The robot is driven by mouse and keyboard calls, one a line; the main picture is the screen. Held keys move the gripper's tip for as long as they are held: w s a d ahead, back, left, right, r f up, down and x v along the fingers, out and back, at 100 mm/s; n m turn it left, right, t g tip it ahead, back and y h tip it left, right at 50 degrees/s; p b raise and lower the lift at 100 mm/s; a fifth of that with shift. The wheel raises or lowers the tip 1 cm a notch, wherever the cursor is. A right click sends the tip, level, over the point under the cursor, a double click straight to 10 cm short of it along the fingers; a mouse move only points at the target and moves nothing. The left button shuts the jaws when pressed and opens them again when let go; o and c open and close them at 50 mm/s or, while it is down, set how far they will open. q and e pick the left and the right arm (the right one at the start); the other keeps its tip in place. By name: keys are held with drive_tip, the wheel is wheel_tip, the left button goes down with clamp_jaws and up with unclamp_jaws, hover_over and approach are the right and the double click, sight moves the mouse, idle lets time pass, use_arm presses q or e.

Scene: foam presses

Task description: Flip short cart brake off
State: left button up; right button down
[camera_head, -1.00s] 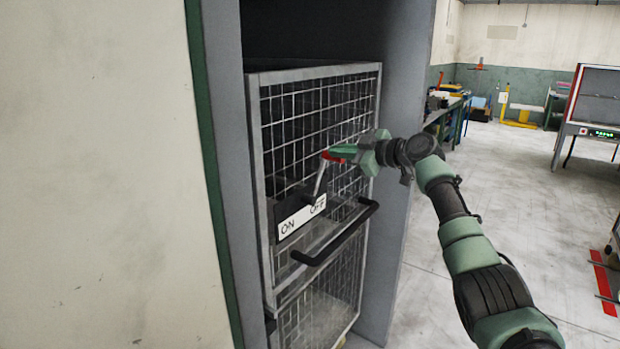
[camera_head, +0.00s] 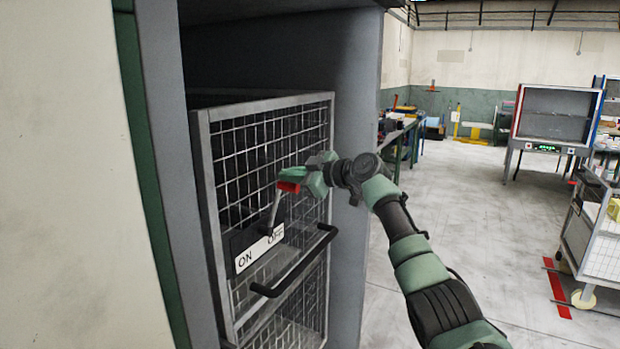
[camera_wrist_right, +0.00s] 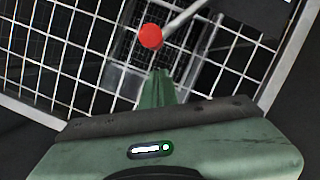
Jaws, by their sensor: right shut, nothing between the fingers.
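The short cart (camera_head: 204,150) is a grey wire-mesh cage standing inside a grey bay. Its brake lever (camera_head: 273,211) is a thin metal rod with a red knob (camera_head: 287,187), rising from a white plate (camera_head: 258,249) marked ON at left and OFF at right. The rod leans up and to the right, on the OFF side. My right gripper (camera_head: 302,183) is shut and empty beside the knob. In the right wrist view, the red knob (camera_wrist_right: 150,37) sits just beyond the closed green fingertips (camera_wrist_right: 157,80); I cannot tell whether they touch. My left gripper is out of view.
A black handle (camera_head: 295,268) juts from the cart below the plate. The bay's grey wall (camera_head: 353,150) stands close to the right of the cart. Open floor (camera_head: 470,210) lies further right, with another cart (camera_head: 598,235) at the edge.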

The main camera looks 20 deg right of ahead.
use_arm(q)
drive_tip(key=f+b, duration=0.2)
drive_tip(key=b, duration=0.1)
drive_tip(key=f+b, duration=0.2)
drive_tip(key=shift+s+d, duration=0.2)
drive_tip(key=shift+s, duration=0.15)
use_arm(e)
drive_tip(key=a+r+v, duration=0.1)
drive_tip(key=v, duration=0.9)
drive_tip(key=shift+s+d, duration=0.25)
drive_tip(key=shift+s, duration=0.25)
